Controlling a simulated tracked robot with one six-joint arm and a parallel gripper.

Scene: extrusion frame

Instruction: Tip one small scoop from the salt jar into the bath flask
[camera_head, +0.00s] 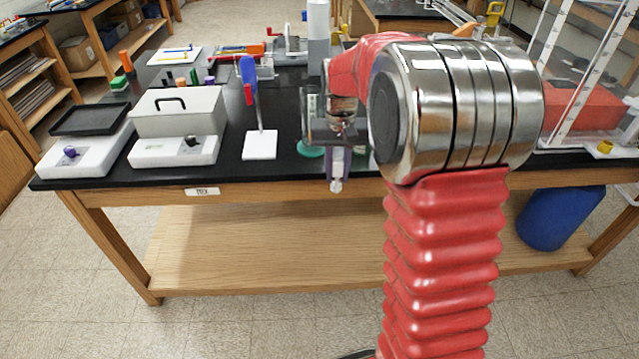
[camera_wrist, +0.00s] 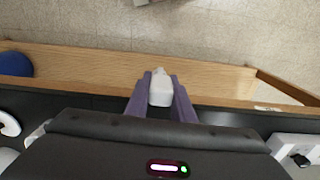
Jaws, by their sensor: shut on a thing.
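My gripper (camera_head: 338,165) hangs at the front edge of the black bench top, with its purple fingers pointing down. In the wrist view my gripper (camera_wrist: 161,95) is shut on a small white thing (camera_wrist: 161,88), which sits between the two purple fingers. The white thing also shows at the fingertips in the head view (camera_head: 336,186), in front of the bench edge. It is too small to tell whether it is the scoop. A clear upright thing (camera_head: 311,105) stands just behind my gripper, partly hidden. I cannot make out the salt jar or the bath flask for certain.
A blue-handled tool (camera_head: 250,80) stands on a white base (camera_head: 260,145). A grey box (camera_head: 178,110) and black tray (camera_head: 90,118) are at left. A clear-walled frame (camera_head: 585,75) stands at right.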

